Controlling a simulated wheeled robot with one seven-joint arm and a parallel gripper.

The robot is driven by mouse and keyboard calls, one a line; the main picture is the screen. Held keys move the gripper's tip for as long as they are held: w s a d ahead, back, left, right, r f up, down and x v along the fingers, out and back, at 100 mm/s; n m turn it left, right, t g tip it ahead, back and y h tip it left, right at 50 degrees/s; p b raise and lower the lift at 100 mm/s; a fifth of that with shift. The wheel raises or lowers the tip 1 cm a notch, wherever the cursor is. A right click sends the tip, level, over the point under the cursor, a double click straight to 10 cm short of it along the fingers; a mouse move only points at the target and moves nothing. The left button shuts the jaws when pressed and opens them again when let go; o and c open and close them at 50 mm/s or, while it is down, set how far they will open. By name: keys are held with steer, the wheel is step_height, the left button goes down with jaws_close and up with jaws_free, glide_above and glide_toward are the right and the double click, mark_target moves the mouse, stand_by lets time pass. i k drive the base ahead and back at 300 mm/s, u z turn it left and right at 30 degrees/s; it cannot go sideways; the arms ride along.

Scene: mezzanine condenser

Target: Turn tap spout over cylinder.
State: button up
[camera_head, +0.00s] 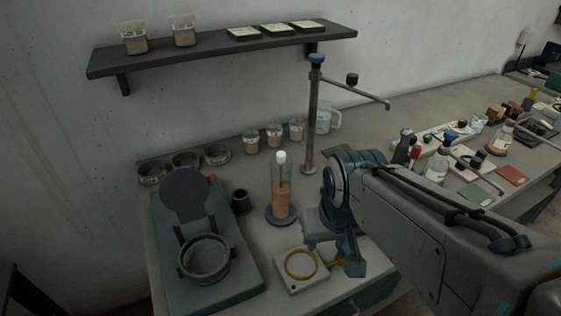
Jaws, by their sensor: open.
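The tap (313,125) is a tall grey post with a blue top, standing on the bench behind the cylinder. Its thin spout (368,92) points right and slightly toward me, away from the cylinder, with a dark knob partway along it. The cylinder (281,190) is clear, with brownish contents and a white top, upright on a round dark-blue base. My gripper (333,254) is open, low over the front of the bench, right of and nearer than the cylinder. It is apart from the tap and the spout. My arm hides part of the bench.
A pale block with a yellow ring (300,265) lies close by my gripper. A dark-lidded device (207,250) stands left of the cylinder. Several jars and a clear jug (323,120) stand behind. A shelf (220,50) hangs above. Bottles and cards crowd the right bench.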

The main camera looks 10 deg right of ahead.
mark_target(352, 78)
steer(key=k, duration=1)
steer(key=z, duration=0.85)
steer(key=i, duration=0.85)
steer(key=u, duration=1.85)
